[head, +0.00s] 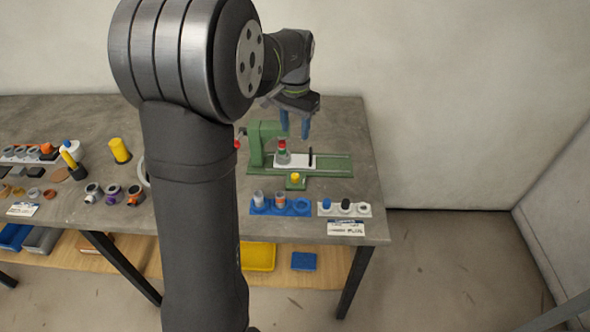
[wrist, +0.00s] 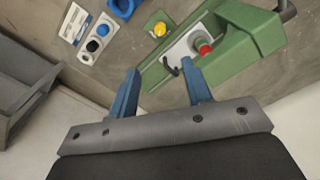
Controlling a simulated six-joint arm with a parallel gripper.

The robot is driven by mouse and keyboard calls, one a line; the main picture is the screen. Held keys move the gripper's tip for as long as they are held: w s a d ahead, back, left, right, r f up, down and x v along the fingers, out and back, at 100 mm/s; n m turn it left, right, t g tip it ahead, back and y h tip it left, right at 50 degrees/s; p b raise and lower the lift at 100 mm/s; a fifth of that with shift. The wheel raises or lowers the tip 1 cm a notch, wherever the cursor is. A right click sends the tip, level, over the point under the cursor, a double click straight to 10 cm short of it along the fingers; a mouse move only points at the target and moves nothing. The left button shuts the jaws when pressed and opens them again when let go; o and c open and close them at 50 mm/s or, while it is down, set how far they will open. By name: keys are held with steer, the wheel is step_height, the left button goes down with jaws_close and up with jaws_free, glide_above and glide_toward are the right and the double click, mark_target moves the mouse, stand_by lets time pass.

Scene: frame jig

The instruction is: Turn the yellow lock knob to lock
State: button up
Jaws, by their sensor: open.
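The yellow lock knob (head: 295,179) sits at the front edge of the green frame jig (head: 325,167), and it also shows in the wrist view (wrist: 160,29). The jig's white plate (head: 297,160) carries a part with a red top (head: 282,146) and a thin black upright piece (head: 311,157). My gripper (head: 294,134) is above the jig, behind the knob in the head view. Its two blue fingers are apart with nothing between them, as the wrist view (wrist: 160,85) shows. The gripper is not touching the knob. The direction the knob points is too small to tell.
A blue holder (head: 268,208) with cups and a white tray (head: 334,211) with several small caps stand in front of the jig. A yellow cylinder (head: 119,150) and several small parts lie to the left. My arm hides part of the table's middle.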

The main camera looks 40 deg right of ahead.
mark_target(296, 175)
step_height(296, 175, down, 17)
steer(key=shift+f, duration=0.2)
stand_by(0.3)
jaws_close()
steer(key=n, duration=1.1)
steer(key=shift+d+r+n, duration=0.1)
steer(key=shift+n, duration=0.3)
stand_by(0.7)
jaws_free()
